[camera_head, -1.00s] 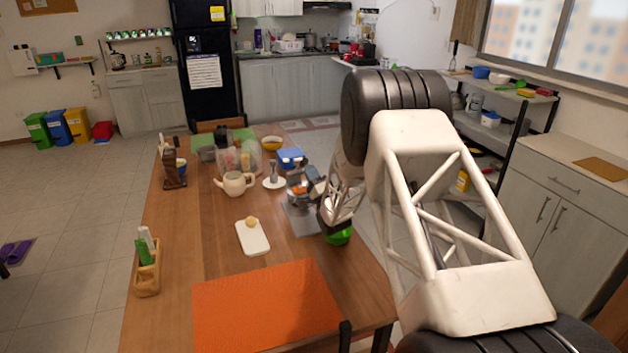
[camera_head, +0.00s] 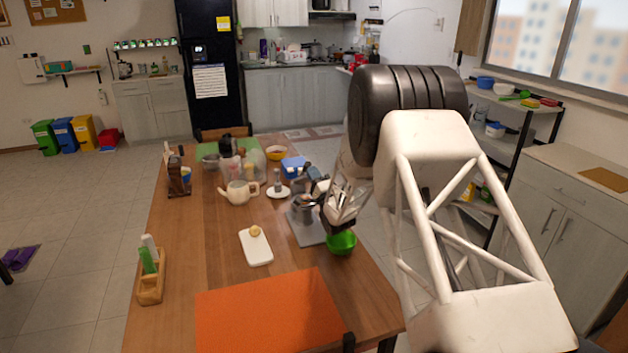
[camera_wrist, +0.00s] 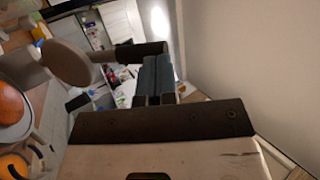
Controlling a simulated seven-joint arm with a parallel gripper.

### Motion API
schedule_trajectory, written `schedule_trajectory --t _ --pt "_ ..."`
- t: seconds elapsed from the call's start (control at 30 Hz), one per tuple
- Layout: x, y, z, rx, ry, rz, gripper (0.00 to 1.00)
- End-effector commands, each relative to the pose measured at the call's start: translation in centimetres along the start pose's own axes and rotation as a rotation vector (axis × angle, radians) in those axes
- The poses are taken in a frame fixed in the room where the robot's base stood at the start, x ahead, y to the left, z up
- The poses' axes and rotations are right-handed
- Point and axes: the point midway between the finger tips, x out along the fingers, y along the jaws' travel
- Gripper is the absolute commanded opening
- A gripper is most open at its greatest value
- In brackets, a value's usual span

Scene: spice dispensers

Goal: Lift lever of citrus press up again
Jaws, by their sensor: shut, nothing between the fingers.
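The citrus press (camera_head: 303,212) stands on a grey mat (camera_head: 304,231) at the right side of the wooden table. In the wrist view, its lever shows as a dark bar (camera_wrist: 138,51) joined to a round grey-brown pressing disc (camera_wrist: 67,62). The disc is raised and apart from an orange half (camera_wrist: 10,103) at the left edge. My gripper (camera_wrist: 155,75) is shut and empty, with its fingertips close beneath the dark bar; whether they touch it I cannot tell. In the head view, my gripper (camera_head: 338,212) is beside the press, which it partly hides.
A green bowl (camera_head: 341,243) stands right below my gripper. A white board (camera_head: 256,247), a teapot (camera_head: 238,193) and a white saucer (camera_head: 278,192) are left of the press. An orange mat (camera_head: 270,312) covers the front of the table. Free table lies left of the board.

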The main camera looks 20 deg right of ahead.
Motion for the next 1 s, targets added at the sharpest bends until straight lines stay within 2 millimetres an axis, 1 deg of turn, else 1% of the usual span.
schedule_trajectory --t 0.13,0.43,0.7,1.0 --pt "1.9 -0.8 -0.4 0.015 0.000 0.083 0.00" --pt "6.2 -1.5 -1.2 0.057 0.000 0.296 0.00" --pt "10.1 -1.3 -1.9 0.093 0.000 0.486 0.00" --pt "12.9 -0.6 -2.5 0.122 0.000 0.635 0.00"
